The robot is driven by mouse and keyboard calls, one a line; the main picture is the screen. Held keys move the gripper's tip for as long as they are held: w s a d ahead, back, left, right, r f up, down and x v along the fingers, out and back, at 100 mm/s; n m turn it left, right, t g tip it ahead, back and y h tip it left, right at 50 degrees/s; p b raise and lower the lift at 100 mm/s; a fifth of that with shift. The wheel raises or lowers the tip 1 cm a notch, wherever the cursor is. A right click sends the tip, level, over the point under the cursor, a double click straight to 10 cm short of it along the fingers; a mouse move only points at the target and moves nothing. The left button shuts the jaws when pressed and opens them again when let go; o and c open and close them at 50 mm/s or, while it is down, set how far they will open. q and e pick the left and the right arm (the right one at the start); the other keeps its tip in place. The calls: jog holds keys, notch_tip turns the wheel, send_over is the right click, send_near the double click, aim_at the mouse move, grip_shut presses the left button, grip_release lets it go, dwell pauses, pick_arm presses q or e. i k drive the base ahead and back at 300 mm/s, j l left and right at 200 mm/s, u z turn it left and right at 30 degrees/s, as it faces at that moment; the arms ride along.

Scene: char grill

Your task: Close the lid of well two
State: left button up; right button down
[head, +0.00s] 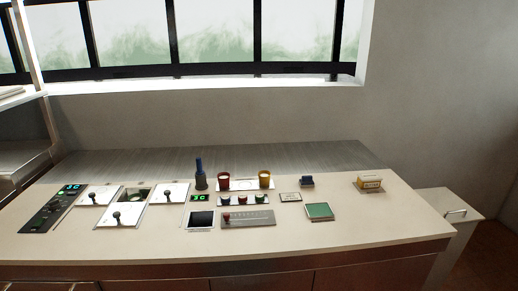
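Several wells are set in the left part of the counter. White square lids with dark knobs show at the left (84,198), the front (131,217) and the right (180,195). Between them at the back is a dark, uncovered well opening (138,194). The front lid lies just before this opening. I cannot tell whether it covers a well of its own, and no readable label shows which well is number two. Neither of my grippers is in view.
A black control panel (50,212) with a green display lies left of the wells. A green pad (319,211) lies farther right. The counter's right front (385,222) is clear.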

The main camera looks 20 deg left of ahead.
aim_at(118, 215)
jog(key=u, duration=1.75)
